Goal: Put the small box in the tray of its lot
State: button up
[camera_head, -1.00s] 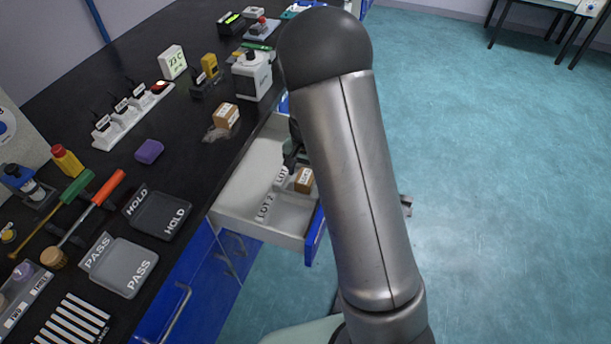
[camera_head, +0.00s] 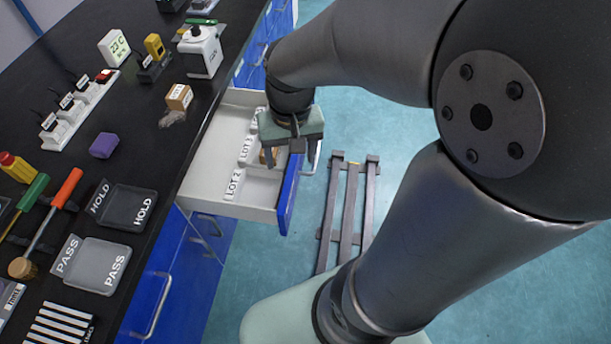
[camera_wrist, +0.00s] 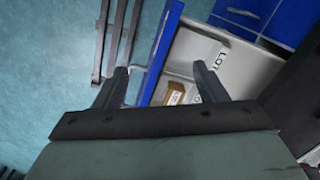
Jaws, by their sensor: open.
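A small brown box (camera_head: 267,157) lies in the open drawer, in a compartment beside the LOT 2 tray (camera_head: 262,190). My gripper partly hides it in the head view. It also shows in the wrist view (camera_wrist: 175,92), between the open fingers and apart from them. A second brown box (camera_head: 179,97) with a white label stands on the black bench. My gripper (camera_head: 294,143) is open and empty, above the front of the drawer. Its fingers (camera_wrist: 160,72) straddle the drawer's blue front in the wrist view. Another lot label (camera_head: 246,150) is partly readable.
The bench holds a HOLD tray (camera_head: 128,209), a PASS tray (camera_head: 100,268), a purple block (camera_head: 103,145) and a power strip (camera_head: 78,108). The drawer's blue front (camera_head: 289,190) stands out from the bench. A dark metal frame (camera_head: 345,215) is on the floor.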

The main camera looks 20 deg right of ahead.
jog(key=s+n, duration=0.2)
jog(key=s, duration=0.6)
jog(key=shift+d+h, duration=0.15)
jog(key=shift+h, duration=0.15)
